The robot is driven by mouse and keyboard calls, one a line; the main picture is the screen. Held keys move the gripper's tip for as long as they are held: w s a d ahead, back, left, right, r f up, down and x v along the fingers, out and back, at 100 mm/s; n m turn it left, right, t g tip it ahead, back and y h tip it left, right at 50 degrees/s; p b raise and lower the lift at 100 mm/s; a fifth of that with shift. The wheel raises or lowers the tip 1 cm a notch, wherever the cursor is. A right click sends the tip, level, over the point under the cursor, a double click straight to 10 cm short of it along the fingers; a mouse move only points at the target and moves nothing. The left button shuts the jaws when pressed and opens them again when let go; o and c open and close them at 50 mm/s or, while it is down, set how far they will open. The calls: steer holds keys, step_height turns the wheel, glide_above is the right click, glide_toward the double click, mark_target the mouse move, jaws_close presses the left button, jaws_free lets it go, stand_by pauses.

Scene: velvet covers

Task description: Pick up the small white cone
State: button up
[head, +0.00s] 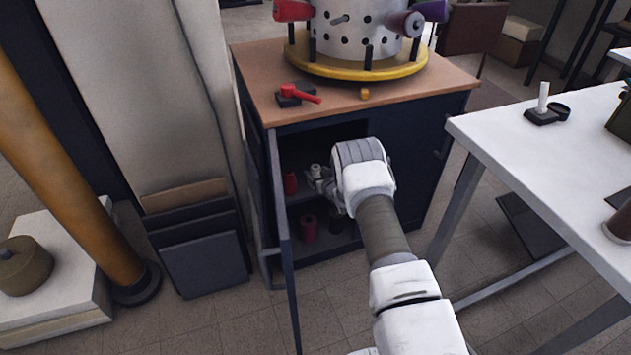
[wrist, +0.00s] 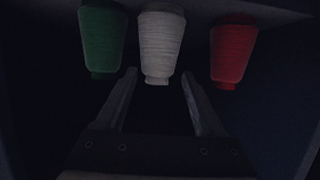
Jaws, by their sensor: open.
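In the wrist view the small white cone (wrist: 161,45), wound with pale thread, is in the top middle, its narrow end pointing down in the picture. A green cone (wrist: 102,42) is on its left and a red cone (wrist: 233,52) on its right, with gaps between. My gripper (wrist: 159,77) is open and empty, with one finger towards each side of the white cone's narrow end. I cannot tell whether the fingers touch it. In the head view my arm reaches into the open dark cabinet (head: 425,150), and my wrist hides most of the gripper there.
The cabinet door (head: 281,235) stands open left of my arm. A dark red spool (head: 308,229) is lower inside. The wooden top holds a perforated drum (head: 357,32) and a red-handled tool (head: 298,94). A white table (head: 560,150) stands at right.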

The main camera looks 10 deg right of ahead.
mark_target(313, 166)
steer(key=shift+b+x, duration=1.35)
steer(key=shift+x, duration=0.8)
steer(key=shift+b+x, duration=0.35)
steer(key=shift+x, duration=0.5)
steer(key=shift+w+d+r, duration=0.1)
jaws_close()
